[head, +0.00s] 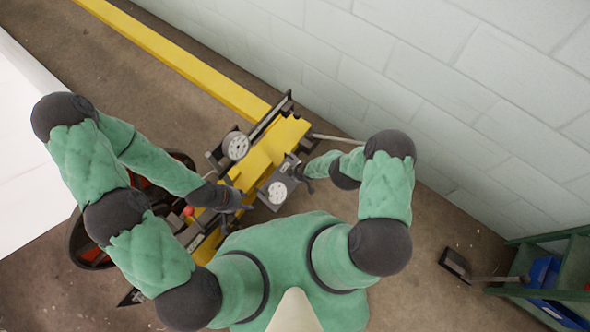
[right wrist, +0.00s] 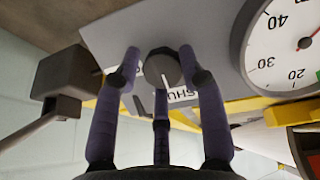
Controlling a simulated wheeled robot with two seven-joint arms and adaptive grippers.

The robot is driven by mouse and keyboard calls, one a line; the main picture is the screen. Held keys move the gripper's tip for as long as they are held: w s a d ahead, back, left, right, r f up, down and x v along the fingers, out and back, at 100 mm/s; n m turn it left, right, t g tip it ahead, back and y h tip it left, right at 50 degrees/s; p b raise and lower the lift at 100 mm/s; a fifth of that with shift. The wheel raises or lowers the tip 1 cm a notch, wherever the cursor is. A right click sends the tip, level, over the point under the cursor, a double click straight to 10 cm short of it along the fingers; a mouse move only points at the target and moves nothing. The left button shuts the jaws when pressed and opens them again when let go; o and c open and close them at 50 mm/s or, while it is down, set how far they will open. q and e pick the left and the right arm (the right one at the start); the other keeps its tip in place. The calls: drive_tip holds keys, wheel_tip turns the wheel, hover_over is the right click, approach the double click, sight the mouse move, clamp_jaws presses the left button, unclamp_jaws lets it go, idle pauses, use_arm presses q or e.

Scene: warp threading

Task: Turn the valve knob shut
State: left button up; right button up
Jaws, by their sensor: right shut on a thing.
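The valve knob (right wrist: 163,68) is a dark round knob with a white pointer line, on a grey panel (right wrist: 205,35) in the right wrist view. Its pointer line points down in the picture, towards a white label (right wrist: 182,94) partly reading "SHU"; a finger hides the rest. My right gripper (right wrist: 160,75) is shut on the knob, with fingers at its left and right sides and one below. In the head view my right gripper (head: 301,172) is at the panel's right edge, and the knob cannot be made out. My left gripper (head: 238,203) is left of the panel; its finger opening is unclear.
A gauge (right wrist: 296,42) sits beside the knob. Another dial (head: 235,146) is on the yellow machine (head: 268,150). A block wall (head: 400,80) rises close behind my right arm. A green shelf (head: 540,270) with blue bins stands at the lower right.

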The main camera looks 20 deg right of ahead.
drive_tip(key=shift+s+a+f, duration=0.1)
drive_tip(key=shift+s+f, duration=0.15)
drive_tip(key=shift+s, duration=0.4)
drive_tip(key=o, duration=1.1)
drive_tip(key=shift+w, duration=0.1)
drive_tip(key=shift+w+r, duration=0.2)
drive_tip(key=shift+w, duration=0.05)
drive_tip(key=shift+d+r, duration=0.25)
drive_tip(key=shift+r, duration=0.35)
drive_tip(key=s+d+r, duration=0.1)
drive_tip(key=s+d, duration=0.1)
drive_tip(key=s, duration=0.2)
drive_tip(key=s+d+r, duration=0.1)
drive_tip(key=s+d, duration=0.1)
drive_tip(key=s, duration=0.2)
drive_tip(key=s+d+r, duration=0.1)
drive_tip(key=s+d, duration=0.2)
drive_tip(key=s, duration=0.1)
drive_tip(key=shift+r, duration=0.15)
drive_tip(key=shift+w+a, duration=0.1)
